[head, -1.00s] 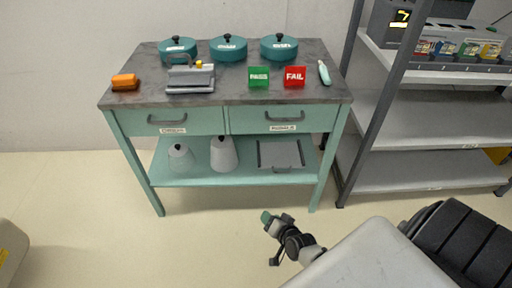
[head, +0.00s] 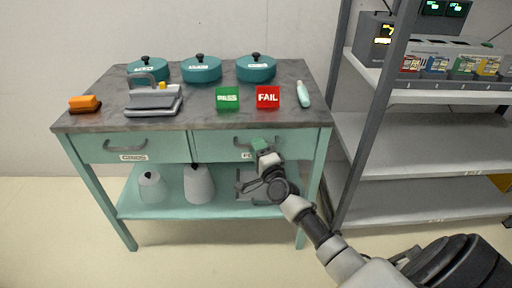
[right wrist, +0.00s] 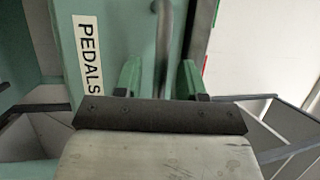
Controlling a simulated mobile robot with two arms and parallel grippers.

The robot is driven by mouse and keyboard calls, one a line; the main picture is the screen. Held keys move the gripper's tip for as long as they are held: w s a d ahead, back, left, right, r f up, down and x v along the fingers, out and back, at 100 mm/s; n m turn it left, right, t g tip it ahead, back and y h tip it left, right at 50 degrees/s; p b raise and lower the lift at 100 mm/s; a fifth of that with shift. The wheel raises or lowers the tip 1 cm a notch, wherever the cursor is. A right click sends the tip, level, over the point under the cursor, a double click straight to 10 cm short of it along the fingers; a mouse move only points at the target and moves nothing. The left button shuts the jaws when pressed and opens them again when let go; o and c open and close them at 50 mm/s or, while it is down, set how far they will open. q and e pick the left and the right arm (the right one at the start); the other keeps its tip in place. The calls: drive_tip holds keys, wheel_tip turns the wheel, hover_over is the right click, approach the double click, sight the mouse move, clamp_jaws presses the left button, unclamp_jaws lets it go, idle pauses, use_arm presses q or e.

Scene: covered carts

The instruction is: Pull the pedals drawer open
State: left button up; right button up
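The pedals drawer (head: 215,147) is the right drawer of the teal cart, and its front looks flush with the cart. Its dark bar handle (head: 240,142) is partly behind my right gripper (head: 263,152), which covers part of the label too. In the right wrist view the PEDALS label (right wrist: 88,58) is readable, left of the fingers. The handle (right wrist: 164,45) shows between the two green fingertips of my right gripper (right wrist: 161,78). The fingers are apart, with gaps on both sides of the handle. My left gripper is not in view.
The cart top (head: 205,117) bears teal pots, a green PASS block (head: 228,97), a red FAIL block (head: 268,97) and other items. The left drawer (head: 155,148) is shut. A grey shelf rack (head: 365,125) stands close on the right.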

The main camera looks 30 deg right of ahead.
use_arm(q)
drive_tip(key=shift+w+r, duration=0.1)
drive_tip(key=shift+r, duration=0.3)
use_arm(e)
drive_tip(key=shift+x, duration=0.75)
clamp_jaws()
drive_tip(key=shift+s+a, duration=0.1)
